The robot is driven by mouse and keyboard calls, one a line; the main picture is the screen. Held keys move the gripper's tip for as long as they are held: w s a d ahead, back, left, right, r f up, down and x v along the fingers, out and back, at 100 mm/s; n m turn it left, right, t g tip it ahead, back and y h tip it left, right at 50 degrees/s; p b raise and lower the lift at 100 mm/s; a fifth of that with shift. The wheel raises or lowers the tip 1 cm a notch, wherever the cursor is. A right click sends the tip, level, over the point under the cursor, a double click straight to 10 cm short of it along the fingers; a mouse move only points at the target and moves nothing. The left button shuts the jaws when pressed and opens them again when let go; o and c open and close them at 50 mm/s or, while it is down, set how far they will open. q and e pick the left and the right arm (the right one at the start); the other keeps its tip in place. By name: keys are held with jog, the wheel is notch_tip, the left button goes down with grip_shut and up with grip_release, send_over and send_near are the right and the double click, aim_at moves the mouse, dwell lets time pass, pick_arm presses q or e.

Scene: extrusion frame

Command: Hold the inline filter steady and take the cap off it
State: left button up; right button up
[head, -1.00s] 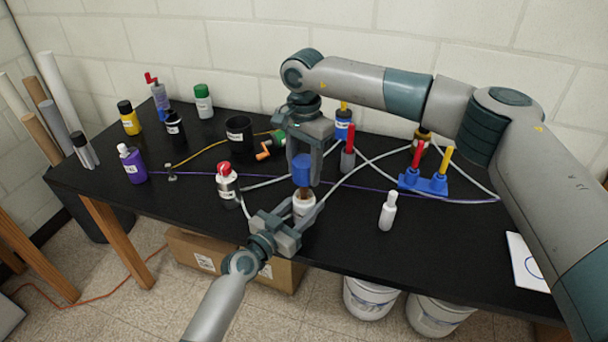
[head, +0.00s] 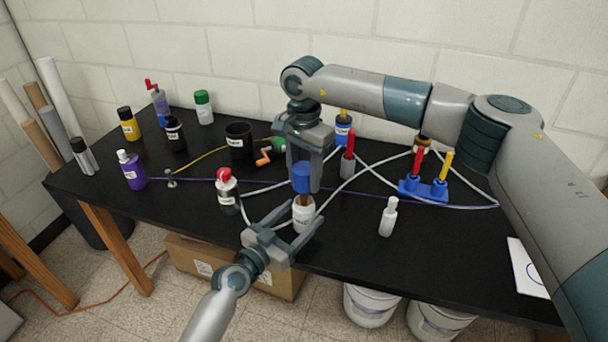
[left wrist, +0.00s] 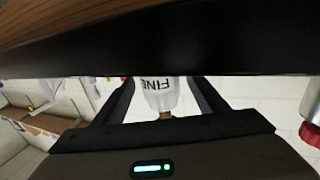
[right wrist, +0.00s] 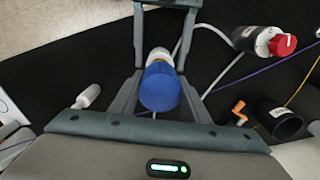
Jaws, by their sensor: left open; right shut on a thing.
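The inline filter (head: 303,215) stands upright near the table's front edge, with a white body and brown neck. The left wrist view shows its FINE label (left wrist: 158,94). Its blue cap (head: 301,178) sits above the neck and shows from above in the right wrist view (right wrist: 160,88). My right gripper (head: 304,186) reaches down from above and is shut on the cap. Whether cap and neck still touch, I cannot tell. My left gripper (head: 304,211) is open, its fingers on either side of the white body, coming from the front.
A red-capped bottle (head: 227,192) stands left of the filter and a white bottle (head: 388,216) to its right. A black cup (head: 239,142), a blue stand (head: 424,190) and pale tubes lie behind.

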pick_arm(q)
jog(key=b+v, duration=0.1)
jog(key=v, duration=0.8)
jog(key=shift+s+a+b, duration=0.15)
jog(key=shift+s+b, duration=0.05)
jog(key=shift+b, duration=0.1)
pick_arm(e)
jog(key=shift+f, duration=0.85)
jog(key=shift+r, duration=0.1)
